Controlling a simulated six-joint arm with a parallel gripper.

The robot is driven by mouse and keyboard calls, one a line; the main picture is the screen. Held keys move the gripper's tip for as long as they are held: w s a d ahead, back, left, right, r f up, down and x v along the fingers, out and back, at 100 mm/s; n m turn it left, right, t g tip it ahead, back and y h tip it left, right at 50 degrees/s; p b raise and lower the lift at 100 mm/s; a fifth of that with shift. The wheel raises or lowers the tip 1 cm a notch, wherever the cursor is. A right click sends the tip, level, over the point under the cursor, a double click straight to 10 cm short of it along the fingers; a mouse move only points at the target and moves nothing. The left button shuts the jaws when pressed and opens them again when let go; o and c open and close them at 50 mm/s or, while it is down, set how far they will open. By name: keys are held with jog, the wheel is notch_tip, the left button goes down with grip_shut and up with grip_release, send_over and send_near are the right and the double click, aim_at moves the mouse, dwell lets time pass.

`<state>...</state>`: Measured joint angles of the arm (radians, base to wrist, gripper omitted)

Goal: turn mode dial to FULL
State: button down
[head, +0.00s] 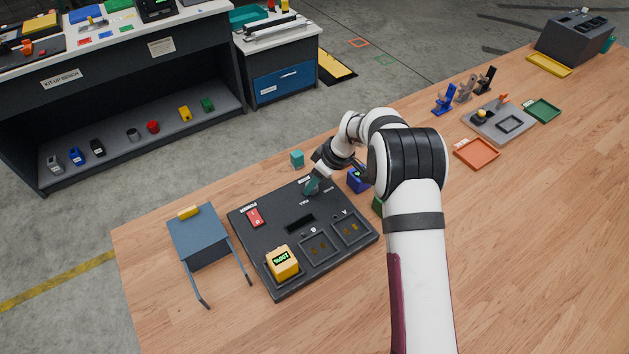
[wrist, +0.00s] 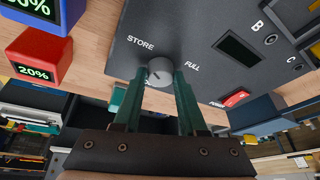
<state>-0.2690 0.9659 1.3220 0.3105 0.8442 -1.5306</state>
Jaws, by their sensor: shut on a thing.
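The mode dial (wrist: 160,71) is a round grey knob on the dark control panel (head: 262,232). In the wrist view the printed words STORE and FULL stand on either side of it. A faint mark shows on its face, but I cannot tell surely which word it points at. My gripper (wrist: 160,80) has its two teal fingers on opposite sides of the dial, shut on it.
The panel holds a red power switch (head: 255,217), a dark display (head: 300,221) and a yellow battery block (head: 283,263).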

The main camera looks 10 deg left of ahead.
jog(key=m+t, duration=0.1)
jog(key=m, duration=0.2)
jog(key=m+t+h, duration=0.1)
jog(key=m, duration=0.2)
jog(key=shift+s, duration=0.2)
jog(key=m, duration=0.2)
jog(key=m+h, duration=0.1)
jog(key=m+t+h, duration=0.1)
jog(key=m, duration=0.1)
jog(key=shift+a+m, duration=0.25)
jog(key=shift+m, duration=0.05)
jog(key=m+h, duration=0.1)
jog(key=m, duration=0.2)
jog(key=m+h, duration=0.1)
jog(key=m, duration=0.2)
jog(key=shift+s+a+m+h, duration=0.1)
jog(key=shift+a+m+h, duration=0.1)
jog(key=shift+m+h, duration=0.1)
jog(key=m+h, duration=0.1)
jog(key=m, duration=0.4)
jog(key=shift+a+g+h, duration=0.15)
jog(key=shift+g+h, duration=0.25)
jog(key=shift+m, duration=0.3)
jog(key=shift+c, duration=2.3)
grip_release()
jog(key=shift+r, duration=0.1)
